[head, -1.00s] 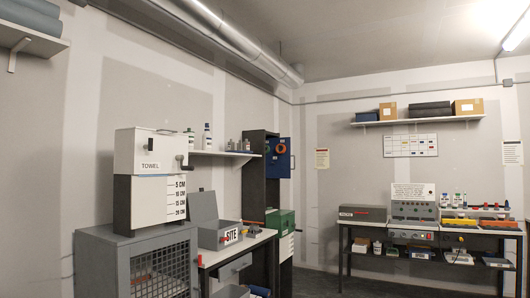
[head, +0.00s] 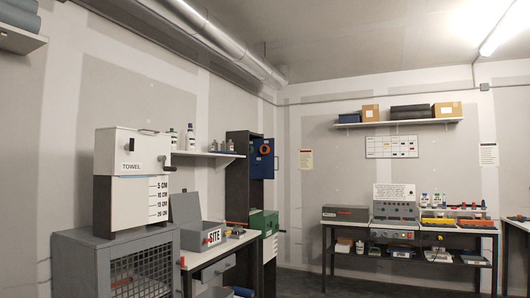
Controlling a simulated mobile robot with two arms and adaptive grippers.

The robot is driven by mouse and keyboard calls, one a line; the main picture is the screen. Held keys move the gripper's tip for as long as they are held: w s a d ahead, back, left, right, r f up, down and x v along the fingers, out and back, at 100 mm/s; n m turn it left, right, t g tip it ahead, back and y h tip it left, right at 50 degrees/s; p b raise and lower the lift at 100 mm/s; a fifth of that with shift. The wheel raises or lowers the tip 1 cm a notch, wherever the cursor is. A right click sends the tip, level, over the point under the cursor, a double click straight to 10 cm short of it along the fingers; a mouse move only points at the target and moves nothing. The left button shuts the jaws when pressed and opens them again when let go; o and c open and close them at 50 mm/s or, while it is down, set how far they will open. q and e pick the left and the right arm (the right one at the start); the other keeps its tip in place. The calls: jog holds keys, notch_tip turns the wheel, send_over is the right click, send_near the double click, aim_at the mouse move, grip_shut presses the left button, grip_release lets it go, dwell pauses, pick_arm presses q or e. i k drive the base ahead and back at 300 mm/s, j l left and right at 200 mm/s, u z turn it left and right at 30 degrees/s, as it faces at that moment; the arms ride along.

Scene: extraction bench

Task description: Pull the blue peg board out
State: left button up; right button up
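The blue peg board (head: 256,168) is a small upright blue panel at the upper part of a tall dark cabinet (head: 237,178), left of the picture's middle. An orange ring-shaped item (head: 265,148) shows on it. The board sticks out to the right of the cabinet's dark side. It is far off and small, so how it is held in the cabinet cannot be told. Neither of my grippers shows in the head view.
A wire-mesh cage cabinet (head: 140,270) with a white towel dispenser (head: 130,185) on top stands at near left. Beside it is a bench with a grey SITE box (head: 200,236). A green box (head: 263,222) is below the board. A dark-framed workbench (head: 345,224) stands at the back right. Some floor shows between.

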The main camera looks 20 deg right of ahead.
aim_at(262, 167)
jog(key=i+l+z, duration=0.35)
jog(key=i, duration=0.2)
jog(key=i+l+z, duration=0.35)
jog(key=i, duration=0.7)
jog(key=i+z, duration=0.3)
jog(key=i, duration=3.45)
jog(key=i+u, duration=0.15)
jog(key=i, duration=0.6)
jog(key=i+l+u, duration=0.15)
jog(key=i, duration=0.6)
jog(key=l, duration=0.1)
